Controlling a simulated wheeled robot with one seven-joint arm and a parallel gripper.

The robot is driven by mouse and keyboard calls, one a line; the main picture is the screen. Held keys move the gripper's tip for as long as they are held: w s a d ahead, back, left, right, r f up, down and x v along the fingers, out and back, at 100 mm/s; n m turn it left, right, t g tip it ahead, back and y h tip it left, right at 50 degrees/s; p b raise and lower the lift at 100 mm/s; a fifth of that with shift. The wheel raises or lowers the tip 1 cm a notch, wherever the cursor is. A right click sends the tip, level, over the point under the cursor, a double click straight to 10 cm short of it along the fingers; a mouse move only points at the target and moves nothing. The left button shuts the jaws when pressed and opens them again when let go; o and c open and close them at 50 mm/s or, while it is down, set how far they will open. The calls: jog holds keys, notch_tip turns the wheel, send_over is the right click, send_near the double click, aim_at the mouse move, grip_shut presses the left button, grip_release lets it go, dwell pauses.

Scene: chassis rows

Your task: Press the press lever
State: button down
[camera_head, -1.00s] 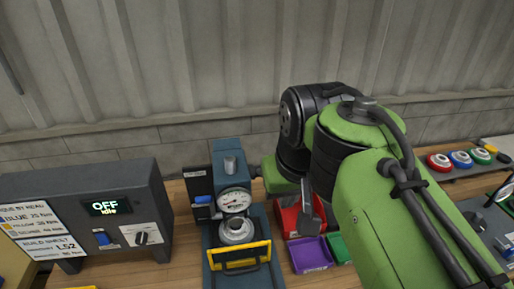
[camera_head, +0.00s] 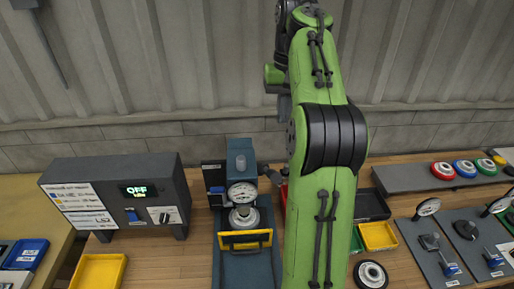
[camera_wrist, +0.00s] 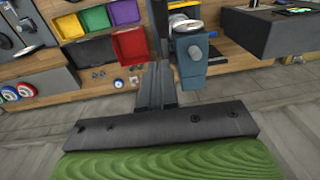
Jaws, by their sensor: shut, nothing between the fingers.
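The press lever (camera_head: 272,177) appears as a dark arm with a knob on the press's right side, partly hidden by my arm. In the wrist view the press (camera_wrist: 189,57) is just right of the fingertips. A dark bar, possibly the lever, stands beside it, but I cannot tell for sure. My gripper (camera_wrist: 158,68) is shut and empty, its fingers together. I cannot tell whether it touches anything. In the head view it is mostly hidden behind my arm, above the bench.
A dark control box (camera_head: 122,197) reading OFF stands left of the press. A yellow bin (camera_head: 98,271) sits at the front left. Bins, including another yellow one (camera_head: 378,236), and gauge stands lie to the right. A corrugated wall rises behind the bench.

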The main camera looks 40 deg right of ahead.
jog(key=shift+w+d+r, duration=0.15)
jog(key=shift+w+d, duration=0.15)
jog(key=shift+w, duration=0.05)
jog(key=shift+s, duration=0.1)
send_near(270, 172)
jog(key=w+d+f, duration=0.2)
jog(key=d, duration=0.1)
jog(key=f, duration=0.1)
jog(key=s+a+f, duration=0.1)
jog(key=f, duration=0.1)
jog(key=shift+s+a+f, duration=0.1)
jog(key=shift+s+a, duration=0.05)
jog(key=shift+s, duration=0.15)
jog(key=shift+s+a+f, duration=0.2)
jog(key=shift+s+a, duration=0.05)
